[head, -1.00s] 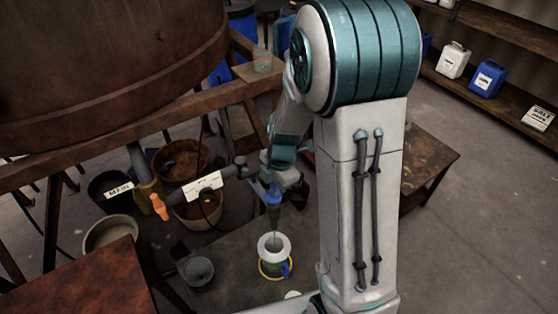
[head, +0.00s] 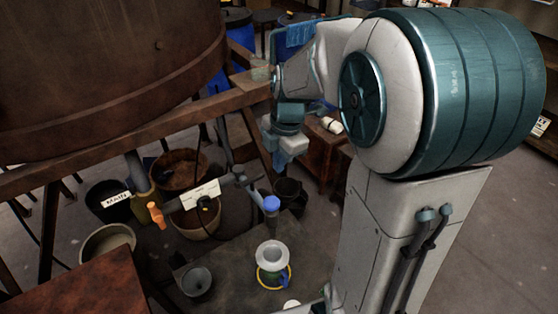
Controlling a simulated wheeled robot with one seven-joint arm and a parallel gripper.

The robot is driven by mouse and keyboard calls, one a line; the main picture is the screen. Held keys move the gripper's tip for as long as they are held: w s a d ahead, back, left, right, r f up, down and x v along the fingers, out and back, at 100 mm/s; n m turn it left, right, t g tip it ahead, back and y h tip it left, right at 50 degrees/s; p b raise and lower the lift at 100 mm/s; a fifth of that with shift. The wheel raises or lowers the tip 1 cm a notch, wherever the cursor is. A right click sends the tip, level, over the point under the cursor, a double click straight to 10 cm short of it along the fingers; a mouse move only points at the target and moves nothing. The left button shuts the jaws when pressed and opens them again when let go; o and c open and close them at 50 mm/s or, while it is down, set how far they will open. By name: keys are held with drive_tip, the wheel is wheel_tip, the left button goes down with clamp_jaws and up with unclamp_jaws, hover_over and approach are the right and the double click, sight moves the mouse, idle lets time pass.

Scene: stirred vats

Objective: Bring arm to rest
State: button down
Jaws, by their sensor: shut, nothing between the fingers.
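My gripper (head: 279,160) hangs at the end of my arm, left of the large teal shoulder joint. It points down, shut and empty, above and beyond the blue-handled tap (head: 271,204), and looks apart from it. Its fingertips are small and dark against the background. The arm bends at the elbow, with its forearm reaching toward the back left. Below the tap, a white funnel (head: 271,252) sits on a vessel with a blue handle and a yellow ring at its base.
A large rusty vat (head: 110,70) on a wooden frame (head: 130,125) fills the left. Buckets (head: 108,201) and an orange-handled valve (head: 155,216) are below it. A grey cup (head: 197,281) stands left of the funnel. Shelves are at the back right; the floor at right is clear.

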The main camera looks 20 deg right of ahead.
drive_tip(key=s+r+m+t+h, duration=0.1)
drive_tip(key=s+r+m+t, duration=0.2)
drive_tip(key=s+m, duration=1.1)
drive_tip(key=shift+s+d+r+m, duration=0.3)
drive_tip(key=shift+r+m, duration=0.65)
drive_tip(key=shift+m, duration=2.95)
drive_tip(key=shift+s+a, duration=0.1)
